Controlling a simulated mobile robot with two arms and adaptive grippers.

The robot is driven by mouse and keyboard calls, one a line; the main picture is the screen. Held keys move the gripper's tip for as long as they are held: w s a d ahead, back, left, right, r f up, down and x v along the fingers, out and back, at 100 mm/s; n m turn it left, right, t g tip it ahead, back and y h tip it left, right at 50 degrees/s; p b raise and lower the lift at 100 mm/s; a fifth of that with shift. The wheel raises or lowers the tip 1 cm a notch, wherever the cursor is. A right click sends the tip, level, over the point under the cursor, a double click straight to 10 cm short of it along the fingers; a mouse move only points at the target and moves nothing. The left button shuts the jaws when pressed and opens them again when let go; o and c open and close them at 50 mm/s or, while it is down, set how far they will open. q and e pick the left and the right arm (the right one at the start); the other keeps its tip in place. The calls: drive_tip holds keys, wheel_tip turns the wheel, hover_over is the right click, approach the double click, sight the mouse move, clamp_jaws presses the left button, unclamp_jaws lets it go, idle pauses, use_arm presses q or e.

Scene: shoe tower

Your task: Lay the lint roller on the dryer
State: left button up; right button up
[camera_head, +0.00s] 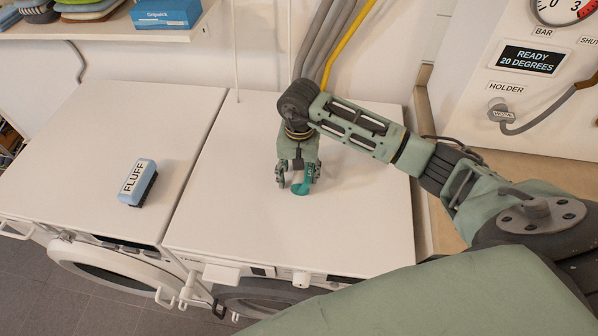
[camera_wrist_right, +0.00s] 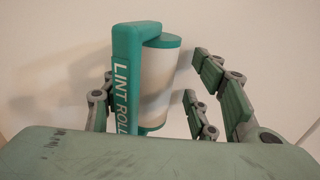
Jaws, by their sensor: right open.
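The lint roller (camera_head: 309,178), with a teal frame and white roll, is at the top of the right-hand white machine (camera_head: 365,225). Its lettering and roll show clearly in the right wrist view (camera_wrist_right: 160,75). It appears to lie on that surface, its roll mostly hidden in the head view. My right gripper (camera_head: 298,188) is over it with its fingers open around it. In the wrist view the right-hand fingers stand clear of the roll; the left-hand finger is partly hidden behind the teal frame. I cannot tell from labels which machine is the dryer. My left gripper is out of view.
A blue-and-dark brush marked FLUFF (camera_head: 138,182) lies on the left-hand white machine (camera_head: 75,185). A shelf with a blue box (camera_head: 166,13) hangs above at the back left. A panel with a holder and hose (camera_head: 500,112) stands at the right. Both tops are otherwise mostly clear.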

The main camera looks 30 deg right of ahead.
drive_tip(key=shift+r, duration=0.2)
drive_tip(key=shift+w+r, duration=0.1)
drive_tip(key=shift+r, duration=0.2)
wheel_tip(320, 180, up, 11)
drive_tip(key=b, duration=0.3)
drive_tip(key=shift+r, duration=0.15)
